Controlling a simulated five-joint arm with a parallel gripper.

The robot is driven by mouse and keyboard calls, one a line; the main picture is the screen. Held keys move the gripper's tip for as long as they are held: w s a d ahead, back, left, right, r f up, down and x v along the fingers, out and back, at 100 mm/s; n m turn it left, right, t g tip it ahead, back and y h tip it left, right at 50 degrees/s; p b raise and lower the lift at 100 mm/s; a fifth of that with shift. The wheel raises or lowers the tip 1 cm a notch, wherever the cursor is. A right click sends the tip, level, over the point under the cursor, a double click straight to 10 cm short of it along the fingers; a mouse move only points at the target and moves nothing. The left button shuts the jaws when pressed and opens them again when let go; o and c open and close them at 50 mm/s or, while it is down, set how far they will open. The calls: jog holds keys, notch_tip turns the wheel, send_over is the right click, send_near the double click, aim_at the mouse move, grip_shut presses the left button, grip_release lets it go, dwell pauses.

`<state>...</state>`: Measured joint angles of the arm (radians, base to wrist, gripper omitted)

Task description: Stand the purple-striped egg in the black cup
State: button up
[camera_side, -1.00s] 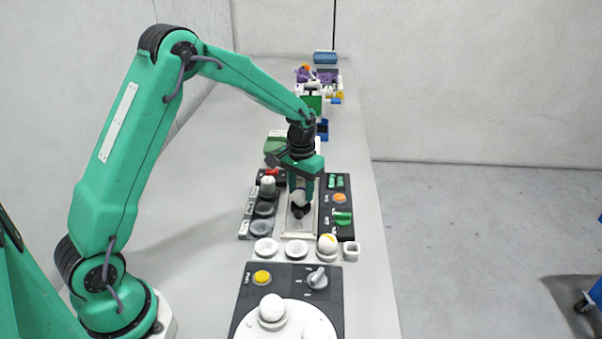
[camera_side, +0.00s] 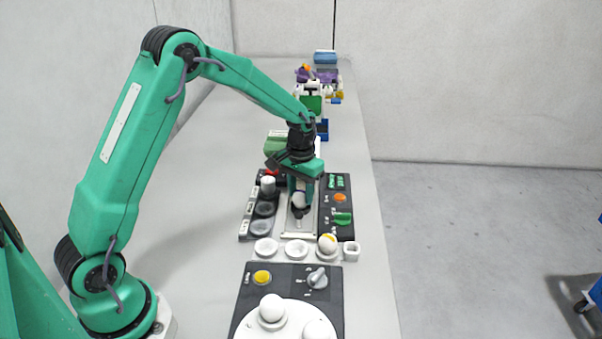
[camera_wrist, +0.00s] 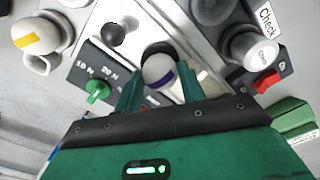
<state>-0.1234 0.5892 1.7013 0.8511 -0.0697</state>
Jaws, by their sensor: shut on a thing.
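My gripper (camera_wrist: 162,88) is shut on the purple-striped egg (camera_wrist: 158,71), a white egg with a purple band facing the gripper. In the side view, my gripper (camera_side: 300,190) points down over the pale central plate, with the egg (camera_side: 299,200) between its fingers. A dark rounded shape (camera_wrist: 157,47), perhaps the black cup, shows just beyond the egg in the wrist view. The egg and fingers hide most of it. I cannot tell whether the egg touches it or stands in it.
A black ball knob (camera_wrist: 113,34) stands close to the egg. A control panel with a green knob (camera_wrist: 97,91) flanks the plate. On the other side are dark dishes (camera_side: 260,227) and a grey cylinder (camera_wrist: 263,51). A yellow-marked egg (camera_wrist: 37,37) sits nearer the side camera.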

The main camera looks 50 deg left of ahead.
dwell(0.4)
jog(key=o, duration=0.8)
jog(key=shift+c, duration=0.2)
jog(key=shift+r, duration=3.9)
jog(key=shift+r, duration=2)
